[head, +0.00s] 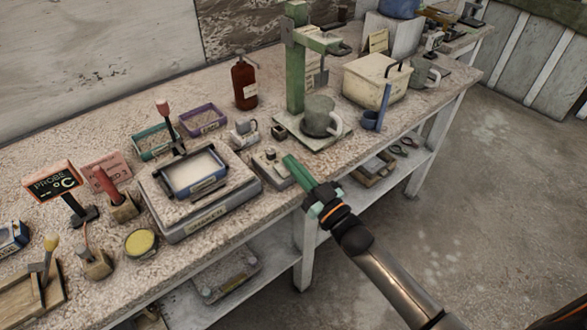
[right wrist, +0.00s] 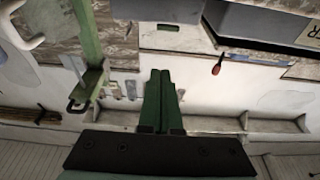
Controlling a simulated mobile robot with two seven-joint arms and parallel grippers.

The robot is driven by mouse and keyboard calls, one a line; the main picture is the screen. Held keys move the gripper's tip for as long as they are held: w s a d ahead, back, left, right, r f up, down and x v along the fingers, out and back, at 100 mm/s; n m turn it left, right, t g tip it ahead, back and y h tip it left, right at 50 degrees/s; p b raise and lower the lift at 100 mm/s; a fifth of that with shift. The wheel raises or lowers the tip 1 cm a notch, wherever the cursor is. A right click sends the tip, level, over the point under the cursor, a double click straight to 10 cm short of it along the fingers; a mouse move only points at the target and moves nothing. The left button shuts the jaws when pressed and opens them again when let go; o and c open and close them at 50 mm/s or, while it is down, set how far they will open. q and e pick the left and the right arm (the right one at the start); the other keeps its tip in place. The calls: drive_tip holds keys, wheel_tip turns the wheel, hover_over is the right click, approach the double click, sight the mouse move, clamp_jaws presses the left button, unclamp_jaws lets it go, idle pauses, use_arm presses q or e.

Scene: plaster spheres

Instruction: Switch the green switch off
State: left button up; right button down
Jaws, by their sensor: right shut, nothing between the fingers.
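My right gripper (head: 291,163) has green fingers pressed together with nothing between them. Its tips are at the front edge of the bench, just right of a small pale control box (head: 268,170) with small dark and light parts on top. I cannot make out a green switch for certain; the fingers may hide part of the box. Whether the tips touch the box is not clear. In the right wrist view the shut fingers (right wrist: 160,85) point toward a pale wall. My left gripper is not in view.
A scale-like grey device with a blue-rimmed tray (head: 192,176) stands left of the box. A green stand (head: 296,60) with a grey mug (head: 318,116) is behind. A blue holder (head: 378,110) and cream box (head: 372,80) are to the right. Open floor lies in front.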

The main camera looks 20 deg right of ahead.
drive_tip(key=s+d+f+b, duration=0.1)
drive_tip(key=s+d+f, duration=0.2)
drive_tip(key=s+f, duration=0.2)
drive_tip(key=s, duration=0.3)
drive_tip(key=shift+f, duration=0.25)
drive_tip(key=s+a+f+m+g+h+p, duration=0.2)
drive_tip(key=s+a+f+g+h+p, duration=0.1)
drive_tip(key=s+f+g, duration=0.7)
drive_tip(key=s+f+h+p, duration=0.1)
drive_tip(key=s+f, duration=0.3)
drive_tip(key=s, duration=0.2)
drive_tip(key=shift+s+g+h, duration=0.3)
drive_tip(key=shift+g+h, duration=0.1)
drive_tip(key=shift+a, duration=0.1)
